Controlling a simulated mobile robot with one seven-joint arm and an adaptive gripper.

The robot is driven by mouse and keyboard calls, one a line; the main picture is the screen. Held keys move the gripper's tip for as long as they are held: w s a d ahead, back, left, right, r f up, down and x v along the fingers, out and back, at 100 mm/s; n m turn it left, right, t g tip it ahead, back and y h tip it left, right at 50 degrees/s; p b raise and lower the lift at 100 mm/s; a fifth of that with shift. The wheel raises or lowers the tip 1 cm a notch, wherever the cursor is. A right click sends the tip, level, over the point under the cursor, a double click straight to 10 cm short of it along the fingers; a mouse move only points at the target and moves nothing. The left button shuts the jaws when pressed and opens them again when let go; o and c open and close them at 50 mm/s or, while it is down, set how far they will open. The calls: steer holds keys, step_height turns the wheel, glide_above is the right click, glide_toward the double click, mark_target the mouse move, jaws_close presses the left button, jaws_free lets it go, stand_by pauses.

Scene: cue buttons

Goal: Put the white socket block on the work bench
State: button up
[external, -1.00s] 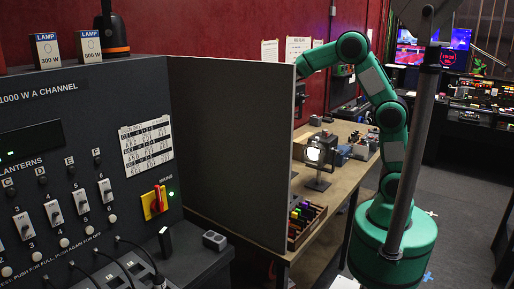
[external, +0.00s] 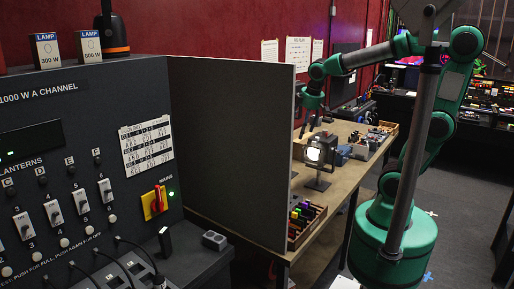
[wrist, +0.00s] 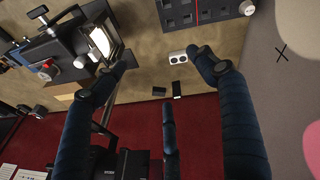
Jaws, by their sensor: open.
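A small white block with dark holes, apparently the white socket block (wrist: 178,57), shows in the wrist view on the brown top of the work bench (wrist: 140,72). It lies near the right fingertip, and I cannot tell the height between them. My gripper (wrist: 160,66) has its three dark fingers spread, with nothing held between them. In the external view my gripper (external: 312,122) hangs over the back part of the work bench (external: 340,182), near the red wall. I cannot make out the white block in that view.
A lit lantern (external: 320,152) stands on the bench, and also shows in the wrist view (wrist: 98,42). Two small black pieces (wrist: 168,90) lie near the white block. A grey partition (external: 230,150) hides part of the bench. A rack of coloured pieces (external: 305,222) sits at the near end.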

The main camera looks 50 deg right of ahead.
steer(key=s+m+t+y, duration=0.1)
steer(key=s+m, duration=0.4)
steer(key=s, duration=0.9)
steer(key=shift+s+r+m+t, duration=0.15)
steer(key=shift+r+m+t, duration=0.15)
steer(key=shift+r+t, duration=0.25)
steer(key=shift+f, duration=0.15)
